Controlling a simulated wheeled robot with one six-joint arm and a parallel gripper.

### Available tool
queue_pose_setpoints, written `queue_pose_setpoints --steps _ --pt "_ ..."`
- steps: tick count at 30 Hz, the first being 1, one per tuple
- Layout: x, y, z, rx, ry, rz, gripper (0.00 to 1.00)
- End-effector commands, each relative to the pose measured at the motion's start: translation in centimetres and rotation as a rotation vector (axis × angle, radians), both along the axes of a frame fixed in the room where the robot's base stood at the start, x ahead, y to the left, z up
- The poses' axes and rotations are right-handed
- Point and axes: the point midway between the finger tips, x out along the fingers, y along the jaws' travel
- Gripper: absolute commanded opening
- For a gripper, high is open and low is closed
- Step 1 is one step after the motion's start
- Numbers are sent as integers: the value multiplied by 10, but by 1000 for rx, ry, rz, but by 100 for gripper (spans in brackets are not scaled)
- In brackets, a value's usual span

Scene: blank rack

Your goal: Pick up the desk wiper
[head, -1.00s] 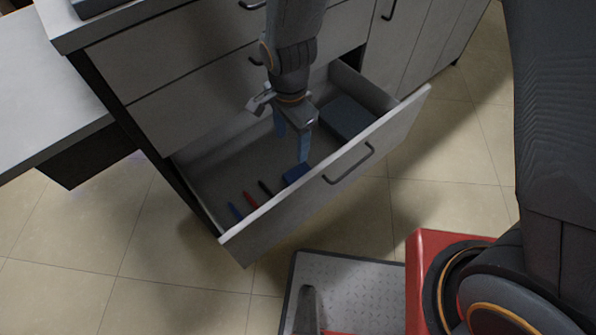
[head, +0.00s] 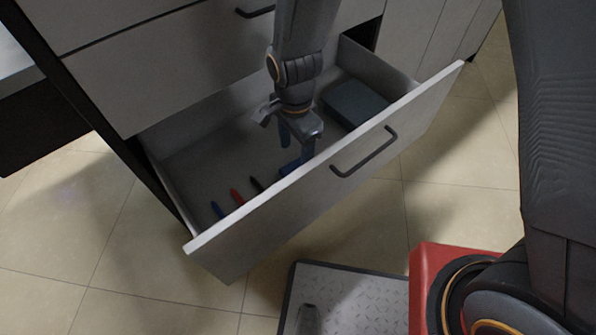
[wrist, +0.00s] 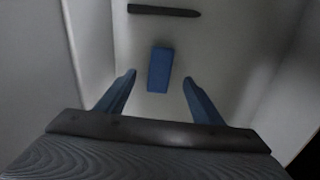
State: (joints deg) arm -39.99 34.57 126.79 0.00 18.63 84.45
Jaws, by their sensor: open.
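The desk wiper appears to be the small blue block (wrist: 160,70) on the drawer floor, seen in the wrist view between and just beyond my fingertips. In the head view the blue block (head: 289,168) shows only partly, behind the drawer front and my finger. My gripper (head: 296,150) reaches down into the open drawer, with its blue fingers spread. In the wrist view my gripper (wrist: 158,90) is open and empty, one finger on each side of the block's near end. I cannot tell whether the fingertips touch the drawer floor.
The open drawer's front panel (head: 335,165) stands close beside my gripper. A blue marker (head: 217,210), a red marker (head: 237,197) and a black marker (head: 257,185) lie to the left in the drawer. A dark box-like object (head: 355,102) lies at the right end.

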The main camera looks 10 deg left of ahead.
Motion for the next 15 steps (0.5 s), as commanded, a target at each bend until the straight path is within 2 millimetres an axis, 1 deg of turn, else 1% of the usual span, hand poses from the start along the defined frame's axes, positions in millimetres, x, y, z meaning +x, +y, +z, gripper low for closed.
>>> queue_pose_setpoints --steps 4,11,15 --pt "0 0 -17 -1 1 0 61" --pt "2 -2 -35 -1 1 0 61" --pt "5 -4 -56 -2 2 -1 61"
